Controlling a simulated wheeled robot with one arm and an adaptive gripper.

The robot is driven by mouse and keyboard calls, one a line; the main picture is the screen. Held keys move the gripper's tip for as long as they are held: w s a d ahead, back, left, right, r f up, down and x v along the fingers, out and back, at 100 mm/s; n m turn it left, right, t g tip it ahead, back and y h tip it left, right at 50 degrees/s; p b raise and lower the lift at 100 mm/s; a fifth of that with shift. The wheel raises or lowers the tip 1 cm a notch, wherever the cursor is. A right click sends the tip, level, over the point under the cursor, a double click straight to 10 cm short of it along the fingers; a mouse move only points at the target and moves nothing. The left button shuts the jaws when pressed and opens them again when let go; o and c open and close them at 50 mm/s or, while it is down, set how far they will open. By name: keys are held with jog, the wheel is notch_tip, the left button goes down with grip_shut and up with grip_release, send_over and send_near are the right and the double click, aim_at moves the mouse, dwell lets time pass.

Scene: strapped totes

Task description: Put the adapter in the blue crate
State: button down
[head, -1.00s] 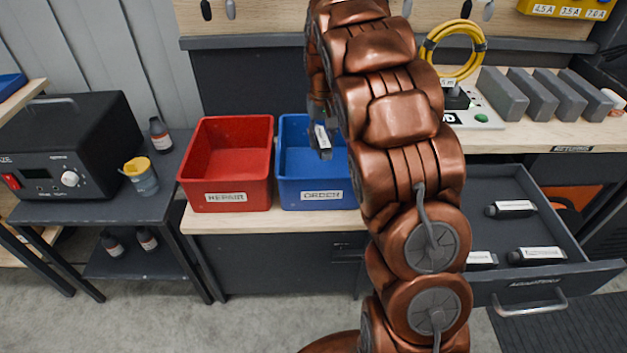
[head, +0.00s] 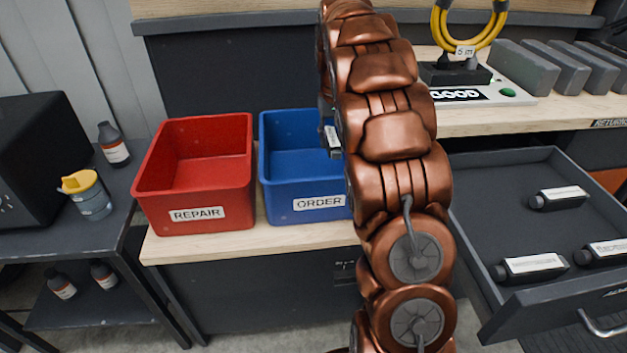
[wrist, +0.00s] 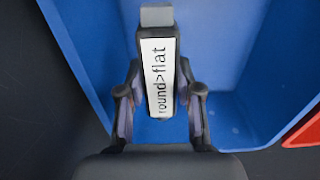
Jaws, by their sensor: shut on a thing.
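The adapter (wrist: 158,72), a dark piece with a white label reading "round>flat", is between the fingers of my gripper (wrist: 160,98) in the wrist view. My gripper is shut on it. In the head view the adapter (head: 333,138) shows as a small white label beside my arm, over the right part of the blue crate. The blue crate (head: 305,208), labelled ORDER, stands on the wooden bench, partly hidden by my arm. In the wrist view the blue crate (wrist: 255,50) lies below the adapter. I cannot tell how high the adapter is above its floor.
A red crate (head: 195,215) labelled REPAIR stands left of the blue one. An open drawer (head: 490,215) at right holds several labelled dark pieces. A yellow cable coil (head: 440,30) and grey blocks (head: 530,70) are at the back right. A side table with bottles is at left.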

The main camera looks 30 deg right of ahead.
notch_tip(320, 180, down, 10)
jog(key=shift+r+b, duration=0.15)
jog(key=shift+b, duration=0.85)
jog(key=shift+f, duration=0.65)
jog(key=c, duration=0.8)
grip_release()
jog(key=shift+o, duration=0.2)
jog(key=shift+r, duration=0.1)
notch_tip(320, 180, up, 13)
jog(key=p, duration=0.2)
jog(key=shift+f+p, duration=0.2)
jog(key=shift+p, duration=0.15)
jog(key=shift+r, duration=0.25)
